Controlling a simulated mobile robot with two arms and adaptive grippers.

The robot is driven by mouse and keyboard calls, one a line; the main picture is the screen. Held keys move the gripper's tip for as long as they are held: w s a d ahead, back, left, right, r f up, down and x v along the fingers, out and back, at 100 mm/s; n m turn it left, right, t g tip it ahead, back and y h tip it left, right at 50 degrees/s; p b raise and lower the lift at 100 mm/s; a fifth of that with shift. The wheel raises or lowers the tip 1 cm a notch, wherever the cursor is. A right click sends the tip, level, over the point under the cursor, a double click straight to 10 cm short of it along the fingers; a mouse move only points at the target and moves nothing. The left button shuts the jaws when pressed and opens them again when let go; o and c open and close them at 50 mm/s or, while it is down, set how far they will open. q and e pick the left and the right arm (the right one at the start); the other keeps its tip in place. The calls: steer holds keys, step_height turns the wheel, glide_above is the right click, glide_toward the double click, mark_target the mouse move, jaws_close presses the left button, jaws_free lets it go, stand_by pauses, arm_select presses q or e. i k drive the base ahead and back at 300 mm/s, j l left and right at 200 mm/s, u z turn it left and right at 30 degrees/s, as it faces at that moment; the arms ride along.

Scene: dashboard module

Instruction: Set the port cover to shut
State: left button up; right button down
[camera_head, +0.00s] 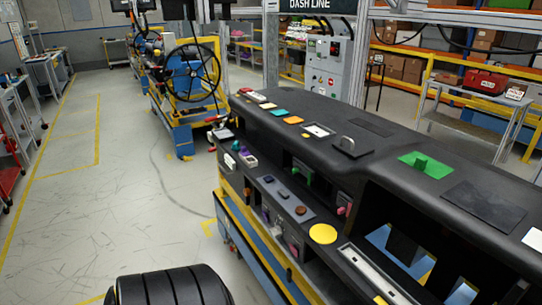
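The black dashboard module (385,185) runs from the middle to the lower right on a yellow and blue frame. I cannot tell for certain which part is the port cover. A round yellow disc (323,233) sits on its front side, and a black plate with a metal loop handle (348,144) is on its top. A green block on a green plate (424,163) is further right. Small knobs and switches line the front panel (285,197). Neither of my grippers is in view.
Grey floor at the left (110,205) is mostly open, with yellow lines. A blue and yellow stand with a black wheel (190,85) is behind. A grey control box (326,62) stands behind the module. A metal table with a red toolbox (484,83) is at the back right.

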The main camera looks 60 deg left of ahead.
mark_target(245, 152)
steer(key=u, duration=1.55)
